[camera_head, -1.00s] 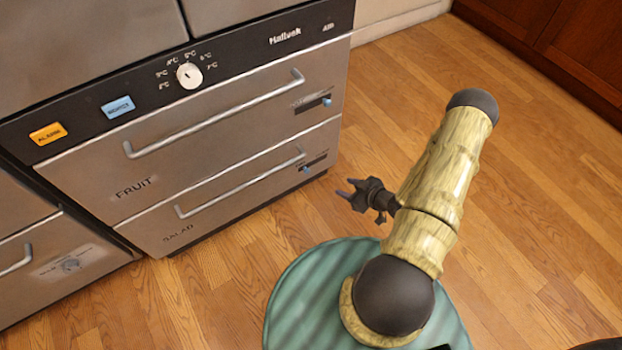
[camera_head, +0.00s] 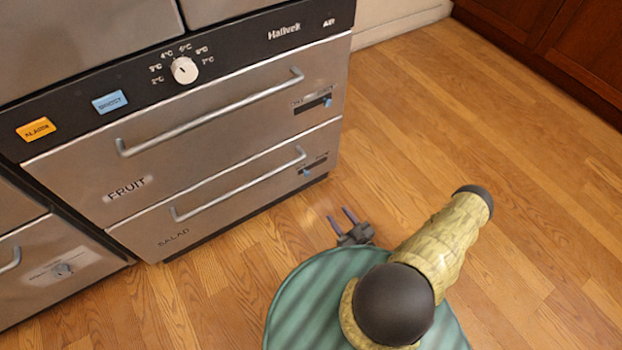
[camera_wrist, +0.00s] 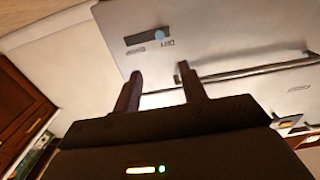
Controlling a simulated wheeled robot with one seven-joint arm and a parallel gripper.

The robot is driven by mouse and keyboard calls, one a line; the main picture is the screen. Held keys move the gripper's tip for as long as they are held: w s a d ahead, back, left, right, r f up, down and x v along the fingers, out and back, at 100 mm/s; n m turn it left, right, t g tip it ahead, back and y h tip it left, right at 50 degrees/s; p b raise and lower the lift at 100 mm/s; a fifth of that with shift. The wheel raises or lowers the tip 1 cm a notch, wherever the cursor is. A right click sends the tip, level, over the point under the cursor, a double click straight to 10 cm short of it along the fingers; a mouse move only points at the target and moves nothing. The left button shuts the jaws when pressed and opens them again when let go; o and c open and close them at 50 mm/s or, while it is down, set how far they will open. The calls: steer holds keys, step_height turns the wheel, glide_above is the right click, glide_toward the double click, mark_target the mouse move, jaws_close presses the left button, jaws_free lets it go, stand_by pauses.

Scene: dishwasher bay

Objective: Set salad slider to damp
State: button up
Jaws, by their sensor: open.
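The salad drawer (camera_head: 235,195) is the lower steel drawer in the head view. Its salad slider (camera_head: 306,172) has a blue knob left of the middle of a dark slot at the drawer's right end. In the wrist view, which is upside down, the slider's blue knob (camera_wrist: 160,34) sits nearer the DRY label than the damp one. My gripper (camera_head: 340,214) is open and empty, low over the floor, right of and apart from the drawer front. In the wrist view its fingers (camera_wrist: 160,70) point toward the slider without visible contact.
The fruit drawer (camera_head: 205,135) above has its own slider (camera_head: 328,103), knob at the right end. Bar handles (camera_head: 240,184) stick out from the drawers. A dial (camera_head: 184,70), blue button (camera_head: 110,102) and orange button (camera_head: 36,129) line the top panel. Wooden floor (camera_head: 430,140) is free to the right.

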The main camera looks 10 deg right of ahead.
mark_target(308, 175)
steer(key=b+x, duration=0.7)
steer(key=x, duration=0.9)
steer(key=shift+w+a+f, duration=0.1)
steer(key=shift+w+f, duration=0.05)
steer(key=shift+w, duration=0.45)
jaws_close()
